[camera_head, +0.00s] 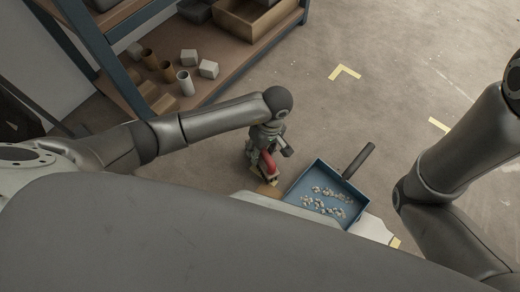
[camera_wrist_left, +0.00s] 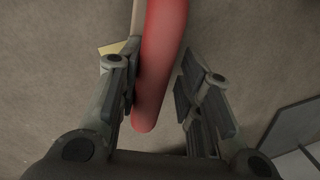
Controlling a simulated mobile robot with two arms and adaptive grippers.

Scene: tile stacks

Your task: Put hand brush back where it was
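The hand brush has a red handle, seen under my left gripper in the head view (camera_head: 268,163) and large in the left wrist view (camera_wrist_left: 159,65). My left gripper (camera_head: 266,168) points down just left of the blue dustpan. In the left wrist view its fingers (camera_wrist_left: 160,95) stand on both sides of the red handle. The left fingers are close against the handle, and a gap shows on the right side. The brush's bristles are hidden. My right arm is at the right of the head view, but its gripper is out of sight.
A blue dustpan (camera_head: 318,173) with a dark handle (camera_head: 358,160) lies on the floor, holding many small pale bits (camera_head: 322,204). A wooden shelf rack (camera_head: 225,62) with cups and blocks stands at the upper left. Yellow floor marks (camera_head: 345,70) lie beyond on open concrete.

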